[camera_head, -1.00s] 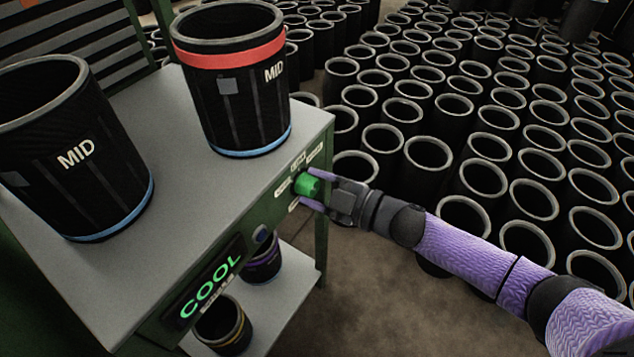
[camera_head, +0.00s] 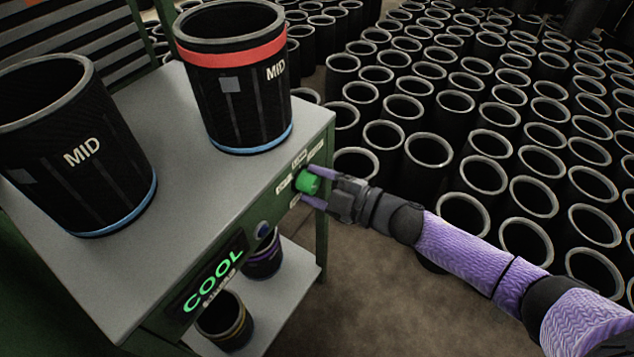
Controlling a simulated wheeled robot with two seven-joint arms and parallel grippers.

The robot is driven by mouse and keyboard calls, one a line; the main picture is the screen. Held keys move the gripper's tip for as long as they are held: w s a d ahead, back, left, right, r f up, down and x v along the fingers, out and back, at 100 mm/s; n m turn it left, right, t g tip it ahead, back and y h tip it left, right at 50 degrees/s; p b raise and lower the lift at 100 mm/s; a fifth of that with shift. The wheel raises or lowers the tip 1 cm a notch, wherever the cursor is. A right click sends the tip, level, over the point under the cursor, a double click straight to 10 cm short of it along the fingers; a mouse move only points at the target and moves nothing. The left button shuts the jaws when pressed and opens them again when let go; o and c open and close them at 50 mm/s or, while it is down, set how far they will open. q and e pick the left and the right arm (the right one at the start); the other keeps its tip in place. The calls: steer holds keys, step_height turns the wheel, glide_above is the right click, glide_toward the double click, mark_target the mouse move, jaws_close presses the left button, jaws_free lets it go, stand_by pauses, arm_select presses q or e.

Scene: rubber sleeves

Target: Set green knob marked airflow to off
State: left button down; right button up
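The green knob (camera_head: 307,182) sits on the front panel of the green and grey bench, near its right end. Small white labels surround it, too small to read. My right gripper (camera_head: 312,187) reaches in from the right with its purple fingers on either side of the knob, one above and one below. I cannot tell whether the fingers touch it. A gap shows between the lower finger and the knob, so the gripper looks open around it. My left gripper is not in view.
Two black sleeves marked MID stand on the grey bench top (camera_head: 175,190): the left sleeve (camera_head: 80,150) and the red-banded sleeve (camera_head: 240,100). A display (camera_head: 212,281) reads COOL, with a blue button (camera_head: 263,229) beside it. Smaller sleeves stand on the lower shelf. Many black sleeves (camera_head: 430,160) fill the floor behind.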

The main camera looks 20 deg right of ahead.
steer(key=o, duration=0.3)
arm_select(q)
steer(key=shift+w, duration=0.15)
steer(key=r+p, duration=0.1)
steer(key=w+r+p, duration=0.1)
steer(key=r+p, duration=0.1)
arm_select(e)
steer(key=v, duration=1)
steer(key=shift+w, duration=0.1)
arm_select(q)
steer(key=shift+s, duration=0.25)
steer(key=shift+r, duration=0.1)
arm_select(e)
steer(key=shift+d, duration=0.1)
